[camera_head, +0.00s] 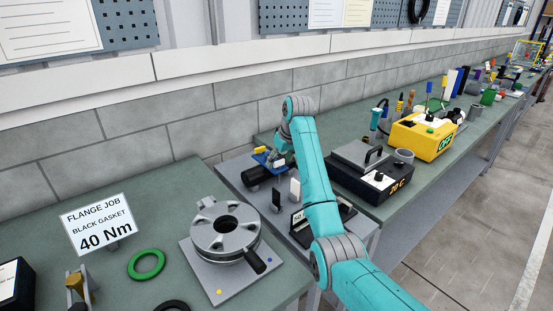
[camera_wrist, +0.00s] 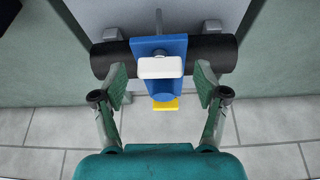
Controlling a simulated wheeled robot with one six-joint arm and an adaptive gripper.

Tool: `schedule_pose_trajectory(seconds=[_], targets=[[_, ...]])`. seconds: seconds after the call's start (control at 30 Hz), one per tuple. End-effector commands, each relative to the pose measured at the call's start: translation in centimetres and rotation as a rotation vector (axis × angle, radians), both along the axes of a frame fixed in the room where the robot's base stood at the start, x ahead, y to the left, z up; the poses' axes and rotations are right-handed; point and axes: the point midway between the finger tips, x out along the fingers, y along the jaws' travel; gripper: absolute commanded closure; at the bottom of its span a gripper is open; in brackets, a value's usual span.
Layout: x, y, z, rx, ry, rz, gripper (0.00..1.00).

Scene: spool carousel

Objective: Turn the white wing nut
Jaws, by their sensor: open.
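The white wing nut (camera_wrist: 160,67) is a pale block on the front of a blue bracket (camera_wrist: 150,46) in the wrist view. The bracket sits across a black cylinder (camera_wrist: 105,60), and a yellow tab (camera_wrist: 166,105) shows below it. My gripper (camera_wrist: 160,76) is open, with one green finger on each side of the wing nut and clear gaps to it. In the head view, my gripper (camera_head: 283,155) is by the blue bracket (camera_head: 266,159) and black cylinder (camera_head: 261,173). I cannot make out the wing nut there.
A round grey flange (camera_head: 226,228) and a green ring (camera_head: 146,264) lie on the left bench. A black and grey box (camera_head: 370,175) and a yellow box (camera_head: 424,138) stand to the right. Small upright plates (camera_head: 294,191) stand near the cylinder.

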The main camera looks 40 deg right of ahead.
Motion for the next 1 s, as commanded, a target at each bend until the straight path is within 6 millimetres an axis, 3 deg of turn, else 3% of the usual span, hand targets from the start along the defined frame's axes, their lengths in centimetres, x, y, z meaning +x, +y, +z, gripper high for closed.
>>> schedule_pose_trajectory(seconds=[0.23, 0.47, 0.77, 1.0], targets=[[-0.01, -0.02, -0.04, 0.0, 0.0, 0.0, 0.3], [-0.01, -0.02, -0.03, 0.0, 0.0, 0.0, 0.87], [-0.01, 0.03, -0.05, 0.0, 0.0, -0.025, 0.87], [-0.01, 0.12, -0.07, -0.001, 0.0, -0.145, 0.87]])
